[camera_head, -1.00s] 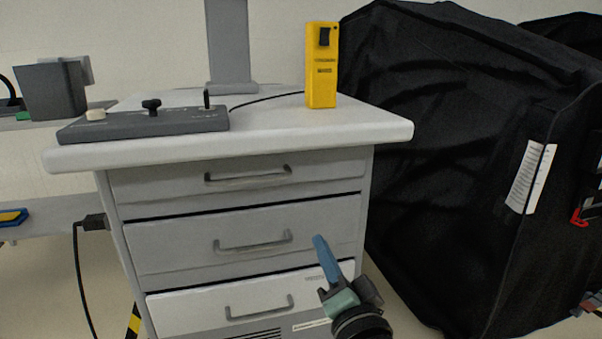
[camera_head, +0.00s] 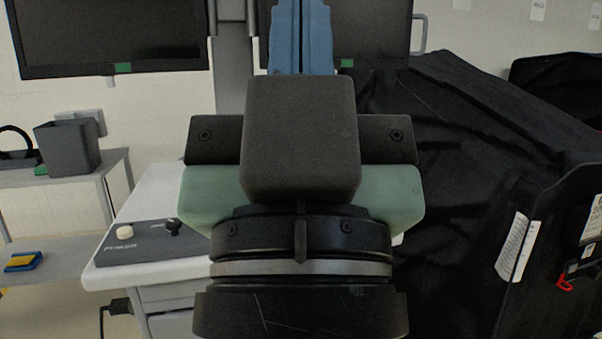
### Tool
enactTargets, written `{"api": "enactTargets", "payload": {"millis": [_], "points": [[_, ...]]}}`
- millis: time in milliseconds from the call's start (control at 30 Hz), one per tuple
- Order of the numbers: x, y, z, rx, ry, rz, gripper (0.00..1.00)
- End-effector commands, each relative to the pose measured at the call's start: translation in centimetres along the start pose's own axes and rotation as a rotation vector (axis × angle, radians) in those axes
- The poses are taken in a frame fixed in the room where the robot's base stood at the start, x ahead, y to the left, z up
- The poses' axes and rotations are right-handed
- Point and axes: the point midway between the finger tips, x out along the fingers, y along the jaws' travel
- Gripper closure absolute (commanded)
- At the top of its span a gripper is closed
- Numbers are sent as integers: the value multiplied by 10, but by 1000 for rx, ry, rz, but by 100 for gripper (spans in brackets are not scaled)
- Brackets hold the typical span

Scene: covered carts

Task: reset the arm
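My gripper (camera_head: 300,35) is large in the middle of the head view, seen from behind. Its blue fingers point up and away, and its green and black body (camera_head: 300,185) covers the centre of the picture. The blue fingers appear close together, but their tips run out of the top of the frame, so I cannot tell the opening. No object shows in the gripper. The gripper hides most of the white cart top and the yellow device that stood there.
A white drawer cart (camera_head: 155,205) with a grey control panel (camera_head: 140,242) stands behind the gripper. Two dark monitors (camera_head: 105,35) are above it. A black covered cart (camera_head: 460,150) fills the right. A grey box (camera_head: 68,148) sits on the left side table.

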Motion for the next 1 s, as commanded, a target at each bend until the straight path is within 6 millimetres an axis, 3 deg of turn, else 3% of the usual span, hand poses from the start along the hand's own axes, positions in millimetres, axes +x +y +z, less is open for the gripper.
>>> {"api": "enactTargets", "payload": {"millis": [33, 600, 800, 1000], "points": [[24, 0, -22, 1, -1, 0, 100], [149, 0, -140, 2, -2, -2, 100], [176, 0, -165, 2, -2, -2, 100], [181, 0, -170, 3, -2, -2, 100]]}}
